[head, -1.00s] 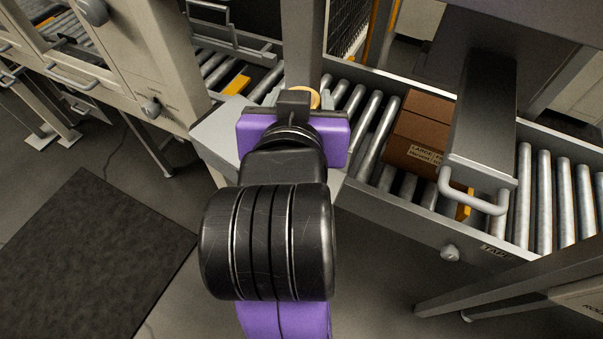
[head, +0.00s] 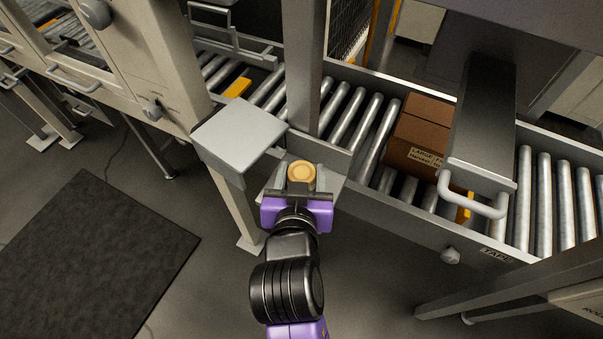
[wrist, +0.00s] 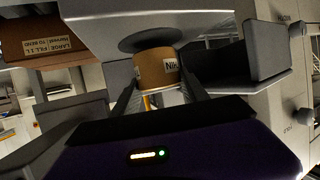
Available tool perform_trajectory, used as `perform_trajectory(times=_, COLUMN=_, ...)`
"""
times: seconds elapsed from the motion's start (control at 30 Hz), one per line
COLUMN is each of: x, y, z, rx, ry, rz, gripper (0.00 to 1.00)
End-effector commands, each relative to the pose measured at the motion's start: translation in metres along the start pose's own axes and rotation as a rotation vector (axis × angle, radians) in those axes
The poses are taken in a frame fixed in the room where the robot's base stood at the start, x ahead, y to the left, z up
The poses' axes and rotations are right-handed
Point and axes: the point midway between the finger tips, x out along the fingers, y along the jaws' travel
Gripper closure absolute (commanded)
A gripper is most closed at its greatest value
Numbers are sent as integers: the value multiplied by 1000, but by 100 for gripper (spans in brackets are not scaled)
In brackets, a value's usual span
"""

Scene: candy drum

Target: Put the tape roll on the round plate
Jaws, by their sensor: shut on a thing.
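The tan tape roll (head: 301,171) is between the two fingers of my gripper (head: 301,180), with its round top showing in the head view. In the wrist view the tape roll (wrist: 157,68) shows a white label, and my gripper (wrist: 160,90) is shut on it from both sides. A dark round shape (wrist: 150,39) lies right behind the roll on a grey surface; it may be the round plate, but I cannot tell it from a shadow. In the head view the roll and gripper hide whatever is under them, and no plate shows clearly.
A flat grey ledge (head: 329,184) is around my gripper at the conveyor's near side. A grey block (head: 240,133) stands to its left, beside a steel post (head: 303,70). A brown carton (head: 416,138) sits on the rollers to the right, near a grey handle (head: 474,200).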

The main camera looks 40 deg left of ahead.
Motion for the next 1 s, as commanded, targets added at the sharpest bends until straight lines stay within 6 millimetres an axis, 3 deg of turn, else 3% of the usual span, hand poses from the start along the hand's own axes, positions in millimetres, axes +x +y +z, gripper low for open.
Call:
perform_trajectory(times=0.1, x=3, y=0, z=9, rx=-1, ry=0, rz=-1, gripper=94)
perform_trajectory(times=0.47, x=5, y=0, z=12, rx=0, ry=1, rz=0, gripper=94)
perform_trajectory(times=0.5, x=5, y=0, z=13, rx=0, ry=0, rz=0, gripper=46)
perform_trajectory(times=0.6, x=5, y=0, z=12, rx=0, ry=1, rz=-1, gripper=27)
perform_trajectory(times=1.0, x=2, y=0, z=8, rx=0, ry=1, rz=-1, gripper=26)
